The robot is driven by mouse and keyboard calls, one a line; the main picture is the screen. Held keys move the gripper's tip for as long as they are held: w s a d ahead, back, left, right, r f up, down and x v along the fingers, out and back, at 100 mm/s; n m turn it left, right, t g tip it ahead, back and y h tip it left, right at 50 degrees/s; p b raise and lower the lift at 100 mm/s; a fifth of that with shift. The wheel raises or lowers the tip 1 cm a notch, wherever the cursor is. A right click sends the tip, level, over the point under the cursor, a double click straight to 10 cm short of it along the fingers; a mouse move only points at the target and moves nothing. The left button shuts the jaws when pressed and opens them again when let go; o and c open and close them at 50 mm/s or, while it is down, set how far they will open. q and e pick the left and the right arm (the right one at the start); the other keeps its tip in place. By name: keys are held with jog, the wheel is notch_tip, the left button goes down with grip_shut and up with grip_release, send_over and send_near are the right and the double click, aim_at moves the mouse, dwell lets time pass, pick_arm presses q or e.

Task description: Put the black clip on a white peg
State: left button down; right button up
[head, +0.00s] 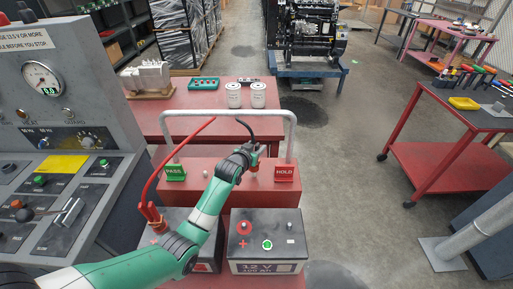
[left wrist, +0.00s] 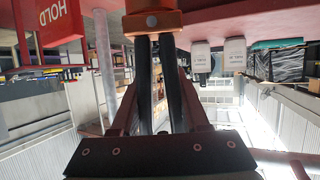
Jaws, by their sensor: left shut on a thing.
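My left gripper (head: 256,152) is at the red ledge (head: 230,184), between the green PASS sign and the red HOLD sign. It is shut on the black clip, at the end of a black cable (head: 268,137). The clip is mostly hidden by the gripper in the head view. In the left wrist view the fingers (left wrist: 154,42) meet at an orange-brown piece with a pale round spot. A white peg (head: 253,168) stands close beside the gripper, and another white peg (head: 205,174) is by the PASS sign. I cannot tell whether clip and peg touch. My right gripper is out of view.
A grey tube frame (head: 225,113) arches over the ledge. A red cable (head: 172,163) runs down to a red clip (head: 152,216) at the left. A battery (head: 266,240) stands in front. The PASS (head: 176,173) and HOLD (head: 284,172) signs flank the pegs.

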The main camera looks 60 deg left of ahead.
pick_arm(q)
jog(key=shift+f+b, duration=1.25)
jog(key=shift+f, duration=0.75)
jog(key=shift+c, duration=1.6)
grip_release()
jog(key=p+v, duration=0.5)
jog(key=v, duration=0.6)
jog(key=shift+s+d, duration=0.15)
jog(key=shift+d, duration=0.05)
jog(key=shift+d, duration=0.1)
